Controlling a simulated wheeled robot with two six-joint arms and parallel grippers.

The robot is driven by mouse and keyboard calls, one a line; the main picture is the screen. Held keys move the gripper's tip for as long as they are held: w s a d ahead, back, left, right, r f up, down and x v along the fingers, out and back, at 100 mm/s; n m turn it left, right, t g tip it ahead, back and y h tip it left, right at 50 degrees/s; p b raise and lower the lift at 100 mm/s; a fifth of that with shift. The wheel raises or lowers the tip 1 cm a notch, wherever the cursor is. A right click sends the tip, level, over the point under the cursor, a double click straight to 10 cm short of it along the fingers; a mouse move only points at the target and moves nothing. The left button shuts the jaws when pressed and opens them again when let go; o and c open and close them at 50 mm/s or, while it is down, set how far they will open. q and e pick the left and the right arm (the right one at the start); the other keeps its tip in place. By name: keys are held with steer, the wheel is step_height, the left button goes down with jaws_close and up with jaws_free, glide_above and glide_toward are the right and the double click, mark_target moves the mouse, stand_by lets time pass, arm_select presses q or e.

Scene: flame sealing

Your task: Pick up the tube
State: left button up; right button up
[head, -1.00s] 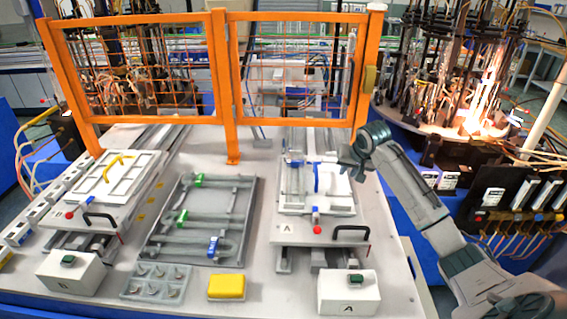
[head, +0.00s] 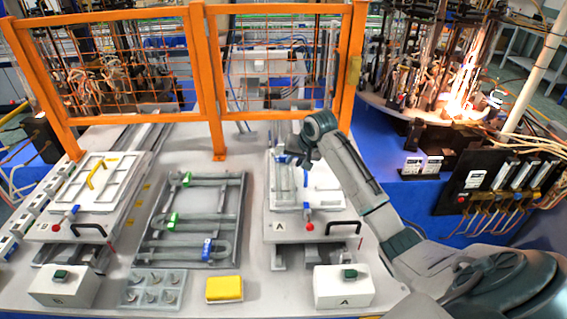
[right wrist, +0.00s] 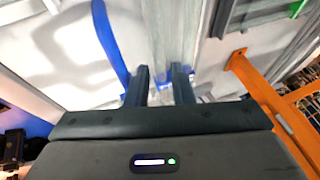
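My right gripper (head: 297,161) is over the white fixture plate of station A (head: 325,196). In the right wrist view its two dark fingers (right wrist: 160,90) stand apart with a gap between them. A clear, glassy strip, apparently the tube (right wrist: 172,35), runs in line with this gap. I cannot tell whether the fingers touch it or how far above it they are. A blue curved piece (right wrist: 110,45) lies left of the fingers. In the head view the gripper partly hides the plate and the tube cannot be made out clearly. My left gripper is not in view.
A grey tray (head: 240,190) with U-shaped pieces and green and blue clips lies in the middle. Station B (head: 62,228) with a yellow curved piece is left. An orange mesh fence (head: 219,120) stands behind. A yellow block (head: 224,289) and button box (head: 342,287) are in front.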

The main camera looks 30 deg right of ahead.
steer(key=shift+p+x, duration=0.35)
steer(key=shift+x, duration=0.55)
steer(key=shift+f, duration=0.25)
steer(key=shift+w, duration=0.1)
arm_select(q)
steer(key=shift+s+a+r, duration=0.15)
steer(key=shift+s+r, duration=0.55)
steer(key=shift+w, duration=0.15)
arm_select(e)
steer(key=shift+f, duration=0.2)
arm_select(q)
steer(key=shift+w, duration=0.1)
arm_select(e)
jaws_close()
